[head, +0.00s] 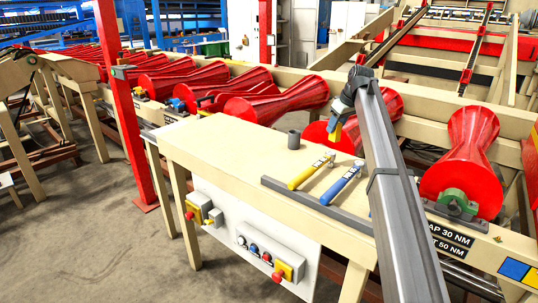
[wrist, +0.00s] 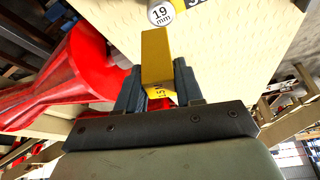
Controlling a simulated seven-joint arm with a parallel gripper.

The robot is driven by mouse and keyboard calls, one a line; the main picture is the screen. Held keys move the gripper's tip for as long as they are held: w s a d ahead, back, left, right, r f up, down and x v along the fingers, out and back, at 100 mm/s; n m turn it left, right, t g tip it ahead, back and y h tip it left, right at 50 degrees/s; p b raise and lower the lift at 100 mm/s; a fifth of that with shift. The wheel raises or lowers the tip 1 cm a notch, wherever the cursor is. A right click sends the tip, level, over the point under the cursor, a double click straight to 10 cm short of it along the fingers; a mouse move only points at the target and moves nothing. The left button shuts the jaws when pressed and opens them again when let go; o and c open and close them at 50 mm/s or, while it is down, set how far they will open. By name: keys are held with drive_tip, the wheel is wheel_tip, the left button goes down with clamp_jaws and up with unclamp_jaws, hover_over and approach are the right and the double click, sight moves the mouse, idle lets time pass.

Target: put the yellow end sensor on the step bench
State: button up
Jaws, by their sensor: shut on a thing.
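My gripper (head: 336,127) is shut on the yellow end sensor (head: 337,134), a small yellow block. In the wrist view the sensor (wrist: 157,52) sits between the two dark fingers, its far end sticking out past them. Part of a black-on-yellow label shows near the gripper's base. In the head view the gripper hangs by the far right side of the beige bench top (head: 226,143), which I take for the step bench. The sensor appears above the surface; the exact gap is hard to tell.
A grey socket (head: 294,139), marked 19 mm in the wrist view (wrist: 161,14), stands on the bench. A yellow-handled tool (head: 306,174) and a blue-handled tool (head: 341,184) lie near a dark front strip (head: 315,204). Red rollers (head: 275,104) line the back. The bench's left part is clear.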

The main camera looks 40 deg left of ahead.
drive_tip(key=s+a+n+g, duration=0.1)
drive_tip(key=s+a+n, duration=0.2)
drive_tip(key=s+a, duration=1.35)
drive_tip(key=shift+w+a+f, duration=0.1)
drive_tip(key=shift+w+f, duration=0.05)
drive_tip(key=shift+f, duration=1.6)
drive_tip(key=shift+w+a+f, duration=0.1)
drive_tip(key=shift+f, duration=1.65)
drive_tip(key=shift+w+f, duration=0.15)
drive_tip(key=shift+f, duration=1.6)
drive_tip(key=shift+f, duration=0.1)
drive_tip(key=o, duration=1.1)
drive_tip(key=v, duration=1.2)
drive_tip(key=shift+w, duration=0.1)
